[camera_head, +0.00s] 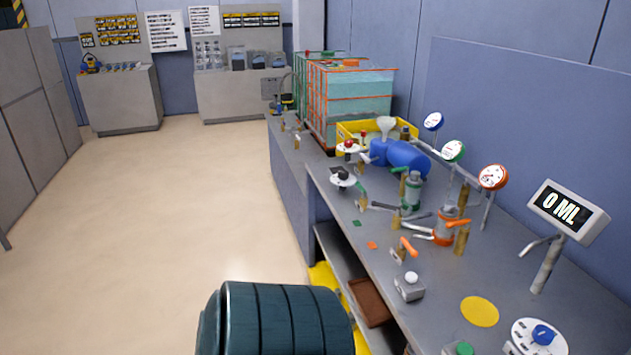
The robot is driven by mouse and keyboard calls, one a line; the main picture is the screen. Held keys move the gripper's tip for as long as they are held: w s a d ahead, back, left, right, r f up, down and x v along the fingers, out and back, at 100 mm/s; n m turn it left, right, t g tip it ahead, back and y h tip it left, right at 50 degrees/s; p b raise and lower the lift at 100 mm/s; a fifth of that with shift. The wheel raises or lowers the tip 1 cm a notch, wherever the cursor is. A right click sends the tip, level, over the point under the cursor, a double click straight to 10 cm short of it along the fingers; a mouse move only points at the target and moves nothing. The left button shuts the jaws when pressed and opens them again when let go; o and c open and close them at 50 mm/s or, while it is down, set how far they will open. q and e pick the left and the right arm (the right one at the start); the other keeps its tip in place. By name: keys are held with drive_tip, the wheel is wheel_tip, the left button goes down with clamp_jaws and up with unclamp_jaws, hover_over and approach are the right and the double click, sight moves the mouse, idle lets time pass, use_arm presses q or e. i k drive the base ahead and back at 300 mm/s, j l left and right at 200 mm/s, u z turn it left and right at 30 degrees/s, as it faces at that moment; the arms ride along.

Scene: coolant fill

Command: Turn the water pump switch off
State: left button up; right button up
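No label that I can read marks the water pump switch, so I cannot tell which control it is. A white round plate with a blue knob (543,335) is at the bottom right of the bench. Similar plates carry a black knob (342,175) and a red knob (348,145) farther back. A small grey box with a white button (409,286) sits near the bench's front edge. A green-topped block (460,348) is cut by the bottom edge. A display (567,211) reads 0 ML. Neither of my grippers shows.
The grey bench (440,320) runs along the right wall, with valves, gauges (493,177), a blue tank (400,155) and liquid-filled tanks (350,95) on it. A dark teal ribbed cylinder (285,318) fills the bottom middle. The floor at left is clear.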

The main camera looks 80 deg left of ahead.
sight(343, 175)
drive_tip(key=u, duration=2.35)
drive_tip(key=i+z, duration=0.15)
drive_tip(key=z, duration=0.3)
drive_tip(key=i+j+z, duration=0.1)
drive_tip(key=z, duration=0.3)
drive_tip(key=i+j+z, duration=0.15)
drive_tip(key=j, duration=0.15)
drive_tip(key=i+j+z, duration=0.15)
drive_tip(key=j, duration=0.15)
drive_tip(key=i+j+z, duration=0.15)
drive_tip(key=j, duration=0.15)
drive_tip(key=i+j+z, duration=0.15)
drive_tip(key=j, duration=0.2)
drive_tip(key=i+j, duration=0.15)
drive_tip(key=j, duration=0.25)
drive_tip(key=i+j, duration=0.15)
drive_tip(key=j, duration=0.3)
drive_tip(key=i+j, duration=0.1)
drive_tip(key=j, duration=0.3)
drive_tip(key=i+j+z, duration=0.1)
drive_tip(key=j, duration=0.35)
drive_tip(key=i+j, duration=0.2)
drive_tip(key=j, duration=0.2)
